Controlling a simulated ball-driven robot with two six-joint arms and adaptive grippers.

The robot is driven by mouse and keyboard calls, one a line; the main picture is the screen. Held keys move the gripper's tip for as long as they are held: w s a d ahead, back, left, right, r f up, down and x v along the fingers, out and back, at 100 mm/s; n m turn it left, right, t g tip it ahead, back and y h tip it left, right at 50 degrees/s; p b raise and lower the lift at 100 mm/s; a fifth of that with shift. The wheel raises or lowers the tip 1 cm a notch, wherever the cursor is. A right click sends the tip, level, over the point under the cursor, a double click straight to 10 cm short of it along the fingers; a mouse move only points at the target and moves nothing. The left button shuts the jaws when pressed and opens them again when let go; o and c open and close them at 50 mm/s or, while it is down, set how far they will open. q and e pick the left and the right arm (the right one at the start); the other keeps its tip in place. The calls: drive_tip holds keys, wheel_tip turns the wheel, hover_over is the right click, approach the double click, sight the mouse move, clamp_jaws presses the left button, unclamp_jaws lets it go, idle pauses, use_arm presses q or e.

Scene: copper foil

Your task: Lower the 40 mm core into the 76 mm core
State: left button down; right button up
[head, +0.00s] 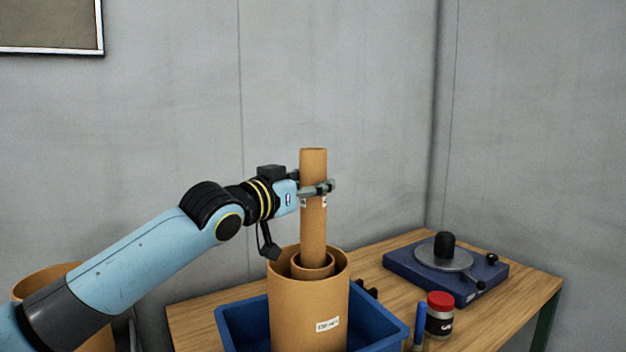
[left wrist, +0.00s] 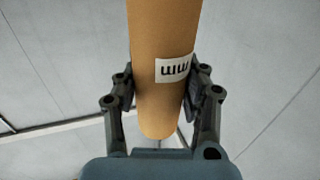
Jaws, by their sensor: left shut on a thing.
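The slim cardboard 40 mm core (head: 314,235) stands upright in the head view, shut in my left gripper (head: 316,189) at its upper part. Its lower end is hidden inside the mouth of the mid-sized core (head: 312,271), which I take for the 76 mm core. That core stands inside a wide cardboard tube (head: 308,305) with a white label. How deep the slim core reaches I cannot tell. In the left wrist view, the fingers (left wrist: 162,100) grip the slim core (left wrist: 160,30) from both sides, beside its white label. My right gripper does not show.
The wide tube stands in a blue bin (head: 238,322) on a wooden table (head: 535,290). A blue turntable device (head: 445,265), a red-capped jar (head: 440,315) and a blue marker (head: 419,330) are to the right. Another cardboard tube (head: 45,278) is at the lower left.

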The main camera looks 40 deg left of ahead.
use_arm(q)
drive_tip(key=shift+f+b, duration=1.55)
drive_tip(key=shift+f, duration=1.35)
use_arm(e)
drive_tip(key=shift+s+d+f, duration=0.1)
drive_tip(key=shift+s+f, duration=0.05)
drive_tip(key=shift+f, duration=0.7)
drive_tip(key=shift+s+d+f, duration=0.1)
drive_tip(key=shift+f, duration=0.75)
use_arm(q)
drive_tip(key=c, duration=0.6)
unclamp_jaws()
drive_tip(key=shift+c, duration=0.2)
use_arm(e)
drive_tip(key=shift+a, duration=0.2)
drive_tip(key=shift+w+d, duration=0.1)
use_arm(q)
approach(305, 217)
drive_tip(key=shift+w, duration=0.15)
